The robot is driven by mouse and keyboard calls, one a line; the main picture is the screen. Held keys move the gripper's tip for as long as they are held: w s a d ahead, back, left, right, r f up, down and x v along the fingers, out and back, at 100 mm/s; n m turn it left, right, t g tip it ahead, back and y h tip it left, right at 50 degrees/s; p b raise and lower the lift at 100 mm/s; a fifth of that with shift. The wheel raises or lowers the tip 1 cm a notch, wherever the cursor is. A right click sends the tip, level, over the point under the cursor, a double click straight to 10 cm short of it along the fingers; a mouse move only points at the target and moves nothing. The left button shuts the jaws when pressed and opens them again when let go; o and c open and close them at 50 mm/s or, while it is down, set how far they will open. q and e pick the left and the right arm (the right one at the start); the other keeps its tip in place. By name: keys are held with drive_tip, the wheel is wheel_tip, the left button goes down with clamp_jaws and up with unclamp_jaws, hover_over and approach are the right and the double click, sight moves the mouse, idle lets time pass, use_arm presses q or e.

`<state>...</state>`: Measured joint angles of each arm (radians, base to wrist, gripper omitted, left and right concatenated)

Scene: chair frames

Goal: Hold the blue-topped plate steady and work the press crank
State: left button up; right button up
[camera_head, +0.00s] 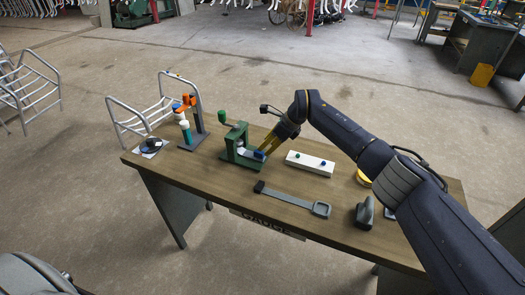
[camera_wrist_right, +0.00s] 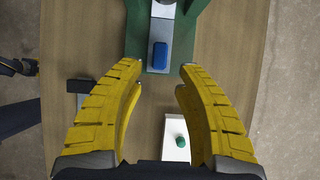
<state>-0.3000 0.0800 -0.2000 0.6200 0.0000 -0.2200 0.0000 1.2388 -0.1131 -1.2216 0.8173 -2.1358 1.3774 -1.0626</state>
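The green press (camera_head: 238,157) stands on the table, with a crank ending in a green knob (camera_head: 222,115) rising at its left. The blue-topped plate (camera_head: 259,154) lies at the press's right side; in the right wrist view the blue top (camera_wrist_right: 160,56) sits on a grey strip over the green base. My right gripper (camera_head: 264,149) is tilted down beside it. In the right wrist view (camera_wrist_right: 160,67) its yellow fingers are apart and empty, the tips just short of the blue top, to either side. My left gripper is out of view.
A white block (camera_head: 301,165) with green and blue knobs lies right of the press. A grey tool with black handle (camera_head: 290,198) lies in front. A dark clamp-like object (camera_head: 364,212) stands at the right. A grey stand with orange parts (camera_head: 198,125) and a chair frame (camera_head: 130,123) are left.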

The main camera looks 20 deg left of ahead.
sight(260, 153)
drive_tip(key=shift+o, duration=0.3)
drive_tip(key=shift+x, duration=3.3)
clamp_jaws()
drive_tip(key=shift+f, duration=0.1)
drive_tip(key=shift+o, duration=0.2)
unclamp_jaws()
